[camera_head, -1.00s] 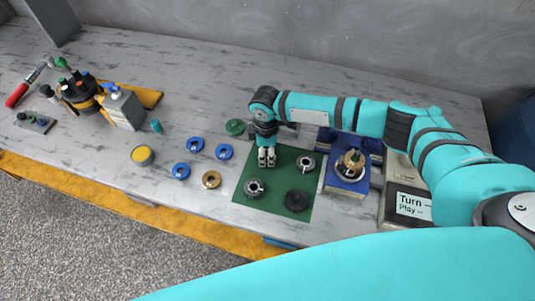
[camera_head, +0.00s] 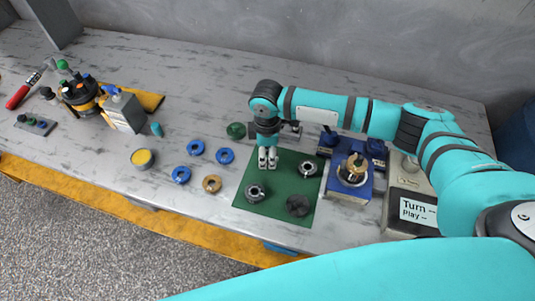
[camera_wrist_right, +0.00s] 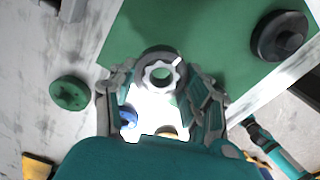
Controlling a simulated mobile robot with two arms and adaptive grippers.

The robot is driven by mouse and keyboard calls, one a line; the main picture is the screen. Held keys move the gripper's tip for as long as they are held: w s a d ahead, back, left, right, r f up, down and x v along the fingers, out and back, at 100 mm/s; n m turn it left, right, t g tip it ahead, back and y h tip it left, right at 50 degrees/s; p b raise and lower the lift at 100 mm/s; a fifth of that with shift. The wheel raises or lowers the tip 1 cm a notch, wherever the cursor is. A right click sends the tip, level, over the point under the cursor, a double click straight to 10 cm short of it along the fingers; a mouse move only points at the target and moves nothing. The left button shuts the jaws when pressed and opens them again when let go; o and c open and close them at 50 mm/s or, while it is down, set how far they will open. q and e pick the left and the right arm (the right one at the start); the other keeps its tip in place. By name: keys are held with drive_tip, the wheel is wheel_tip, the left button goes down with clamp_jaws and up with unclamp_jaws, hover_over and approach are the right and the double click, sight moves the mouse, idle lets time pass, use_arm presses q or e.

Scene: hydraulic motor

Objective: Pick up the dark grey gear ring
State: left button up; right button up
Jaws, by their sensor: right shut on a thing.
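The dark grey gear ring (camera_wrist_right: 160,72), with an inward-toothed hole, shows in the right wrist view. It is between the fingertips of my right gripper (camera_wrist_right: 160,84), which is shut on it. In the head view my right gripper (camera_head: 267,158) points down at the upper left part of the green mat (camera_head: 276,175). There its fingers hide the gear ring. I cannot tell whether the ring touches the mat. My left gripper is not in view.
Two grey rings (camera_head: 256,193) (camera_head: 308,167) and a black round part (camera_head: 298,205) lie on the mat. Several blue rings (camera_head: 225,156) and a brass ring (camera_head: 212,184) lie left. A green part (camera_head: 236,130) is close left of my gripper. A blue fixture (camera_head: 349,187) stands right.

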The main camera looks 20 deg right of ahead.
drive_tip(key=s+a, duration=0.1)
drive_tip(key=s, duration=0.3)
drive_tip(key=s+a+r+b, duration=0.1)
drive_tip(key=s+a, duration=0.1)
drive_tip(key=s, duration=0.3)
drive_tip(key=s+a+b, duration=0.1)
drive_tip(key=s+a, duration=0.1)
drive_tip(key=s, duration=0.2)
drive_tip(key=shift+s+r, duration=0.2)
drive_tip(key=shift+s, duration=0.2)
drive_tip(key=shift+r+p, duration=0.8)
drive_tip(key=shift+p, duration=0.5)
